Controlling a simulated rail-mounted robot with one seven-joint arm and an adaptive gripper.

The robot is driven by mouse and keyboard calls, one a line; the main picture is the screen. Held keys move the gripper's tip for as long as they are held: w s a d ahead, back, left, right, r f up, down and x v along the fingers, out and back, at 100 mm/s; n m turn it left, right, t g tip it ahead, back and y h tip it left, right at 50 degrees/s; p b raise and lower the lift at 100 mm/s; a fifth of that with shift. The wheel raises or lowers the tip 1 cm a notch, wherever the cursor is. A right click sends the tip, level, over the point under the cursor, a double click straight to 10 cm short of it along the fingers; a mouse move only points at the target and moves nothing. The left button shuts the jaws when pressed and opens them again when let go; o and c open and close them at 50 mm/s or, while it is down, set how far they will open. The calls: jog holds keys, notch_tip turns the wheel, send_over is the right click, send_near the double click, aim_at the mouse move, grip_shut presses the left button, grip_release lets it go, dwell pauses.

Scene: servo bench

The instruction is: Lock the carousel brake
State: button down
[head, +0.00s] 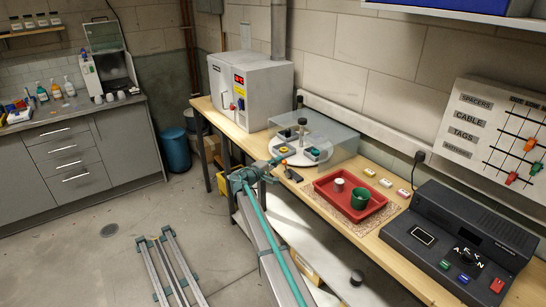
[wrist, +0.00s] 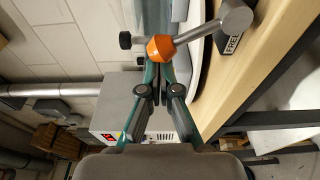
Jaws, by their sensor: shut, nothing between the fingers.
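The carousel (head: 282,150) is a round pale plate with a dark central knob (head: 302,122) and several coloured parts, under a clear cover on the bench. Its brake lever shows in the wrist view as a grey metal bar (wrist: 199,33) with an orange end knob (wrist: 160,48). The lever's grey hub is beside a black label (wrist: 231,44) that appears to read "FREE". My gripper (wrist: 160,91) is shut and empty, its tips just short of the orange knob in the picture; I cannot tell if they touch. In the head view my gripper (head: 274,162) is at the bench's front edge by the carousel.
A white oven-like box (head: 250,90) stands behind the carousel. A red tray (head: 321,185) with a green cup (head: 360,198) and a white cup lies to the right. A black console (head: 455,235) is at the near right.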

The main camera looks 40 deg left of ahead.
jog(key=shift+d+f, duration=0.1)
jog(key=shift+d+f+b, duration=0.1)
jog(key=shift+d+b, duration=0.1)
jog(key=shift+b, duration=0.65)
